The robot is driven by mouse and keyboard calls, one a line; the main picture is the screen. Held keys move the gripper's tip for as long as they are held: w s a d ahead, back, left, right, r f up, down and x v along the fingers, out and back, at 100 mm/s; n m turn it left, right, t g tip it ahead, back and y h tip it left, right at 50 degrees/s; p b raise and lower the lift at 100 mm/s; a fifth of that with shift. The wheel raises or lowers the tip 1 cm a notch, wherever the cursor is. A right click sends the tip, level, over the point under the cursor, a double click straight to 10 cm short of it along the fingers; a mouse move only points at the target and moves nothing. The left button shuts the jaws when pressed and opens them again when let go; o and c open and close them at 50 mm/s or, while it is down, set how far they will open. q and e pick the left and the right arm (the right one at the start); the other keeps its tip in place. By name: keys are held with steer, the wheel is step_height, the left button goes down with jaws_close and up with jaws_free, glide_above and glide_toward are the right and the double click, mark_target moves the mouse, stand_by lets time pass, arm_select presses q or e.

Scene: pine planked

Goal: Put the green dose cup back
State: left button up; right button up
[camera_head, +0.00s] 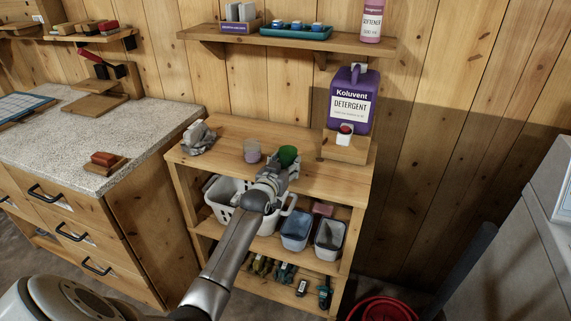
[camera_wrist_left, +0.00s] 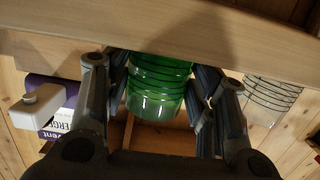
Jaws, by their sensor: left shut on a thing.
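The green dose cup (camera_head: 288,154) is at the tips of my left gripper (camera_head: 284,165), above the front part of the wooden stand's top (camera_head: 222,130). In the left wrist view the green cup (camera_wrist_left: 158,85) sits between the two fingers (camera_wrist_left: 160,95), which are shut on its sides. I cannot tell whether the cup touches the top. A clear, pale pinkish cup (camera_head: 252,151) stands just left of it and also shows in the wrist view (camera_wrist_left: 270,98). The purple detergent jug (camera_head: 351,95) stands behind, to the right. My right gripper is not in view.
The jug's white spout (camera_head: 344,136) overhangs a wooden block (camera_head: 346,152). A crumpled grey cloth (camera_head: 198,138) lies at the top's left. A wall shelf (camera_head: 228,38) holds a teal tray (camera_head: 296,31) and a pink bottle (camera_head: 372,22). Bins (camera_head: 296,231) fill the shelf below.

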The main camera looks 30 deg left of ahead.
arm_select(q)
steer(key=shift+f, duration=0.1)
steer(key=shift+f, duration=0.1)
steer(key=o, duration=0.9)
